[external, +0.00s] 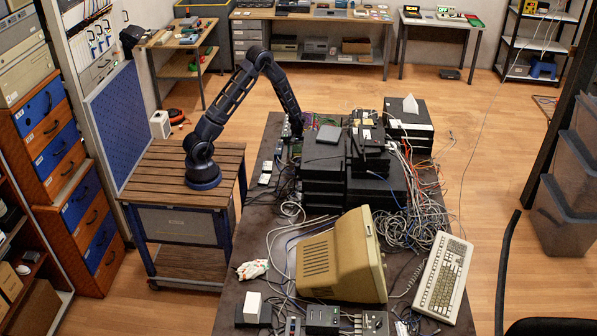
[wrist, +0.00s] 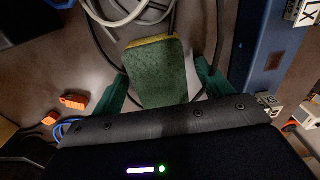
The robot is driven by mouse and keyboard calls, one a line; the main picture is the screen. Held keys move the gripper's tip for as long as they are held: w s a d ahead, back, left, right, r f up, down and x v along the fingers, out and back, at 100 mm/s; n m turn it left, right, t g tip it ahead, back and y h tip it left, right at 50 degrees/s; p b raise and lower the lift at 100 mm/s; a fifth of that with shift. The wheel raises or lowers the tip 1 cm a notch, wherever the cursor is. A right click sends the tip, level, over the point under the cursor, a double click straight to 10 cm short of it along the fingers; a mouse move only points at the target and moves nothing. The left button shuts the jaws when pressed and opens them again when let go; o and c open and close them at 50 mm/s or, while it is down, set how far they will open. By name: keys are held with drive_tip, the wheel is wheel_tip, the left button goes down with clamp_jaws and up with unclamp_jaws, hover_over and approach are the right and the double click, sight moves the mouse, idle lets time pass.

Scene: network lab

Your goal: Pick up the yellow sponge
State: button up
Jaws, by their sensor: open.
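The sponge (wrist: 157,75) shows in the wrist view, with a green scouring face toward the camera and a yellow edge along its far end. My gripper (wrist: 163,68) is open, its two green-tinted fingers on either side of the sponge's near part. I cannot tell whether either finger touches the sponge. In the external view my gripper (external: 296,126) is low at the left side of the cluttered table, beside the stacked black boxes. I cannot make out the sponge in that view.
The table (external: 236,235) carries black stacked equipment (external: 322,160), a beige monitor (external: 340,262), a keyboard (external: 441,277) and tangled cables (external: 400,222). Pale cables (wrist: 137,13) lie beyond the sponge. Small orange connectors (wrist: 73,101) lie left of it. A blue bar (wrist: 258,45) stands to the right.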

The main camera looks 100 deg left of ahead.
drive_tip(key=c, duration=1)
drive_tip(key=shift+c, duration=0.2)
